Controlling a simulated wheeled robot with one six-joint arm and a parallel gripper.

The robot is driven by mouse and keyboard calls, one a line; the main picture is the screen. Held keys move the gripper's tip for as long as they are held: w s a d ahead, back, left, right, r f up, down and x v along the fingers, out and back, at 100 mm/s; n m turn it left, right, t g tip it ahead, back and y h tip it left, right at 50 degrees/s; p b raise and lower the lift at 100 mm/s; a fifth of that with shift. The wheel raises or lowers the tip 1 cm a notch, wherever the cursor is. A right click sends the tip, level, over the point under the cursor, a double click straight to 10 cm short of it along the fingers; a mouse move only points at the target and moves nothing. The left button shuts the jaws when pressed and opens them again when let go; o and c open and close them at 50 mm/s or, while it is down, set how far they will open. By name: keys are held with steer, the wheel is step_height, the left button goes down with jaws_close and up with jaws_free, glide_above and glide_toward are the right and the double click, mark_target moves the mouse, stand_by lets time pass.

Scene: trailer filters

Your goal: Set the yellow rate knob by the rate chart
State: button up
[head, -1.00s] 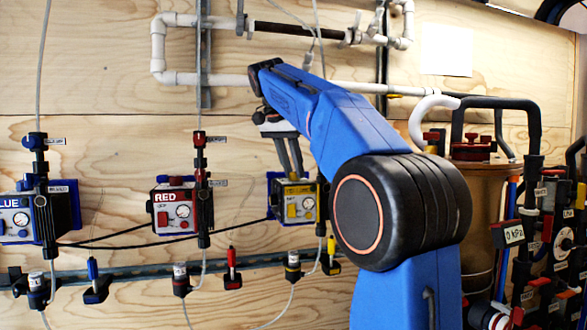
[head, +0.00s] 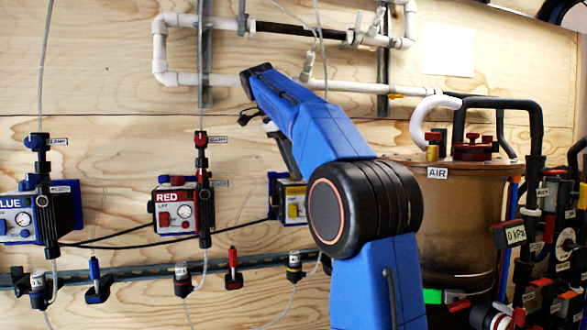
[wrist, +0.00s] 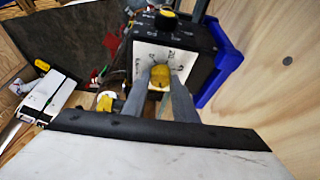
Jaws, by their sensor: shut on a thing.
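The yellow pump box shows in the head view (head: 293,201), partly hidden behind my arm. In the wrist view it is a black box with a white marked face (wrist: 147,56). A yellow knob (wrist: 160,77) sits on that face. My gripper (wrist: 162,76) has one finger on each side of this knob and is shut on it. The marks around the knob are too small to read. In the head view the fingers are hidden behind my arm. A white sheet (head: 447,51) is on the wall at upper right; no writing on it is readable, so I cannot tell whether it is the chart.
The red pump box (head: 177,207) and blue pump box (head: 22,217) hang to the left. A tank labelled AIR (head: 440,210) and dark piping stand right of my arm.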

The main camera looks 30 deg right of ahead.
stand_by(0.3)
steer(key=o, duration=1)
steer(key=shift+o, duration=0.2)
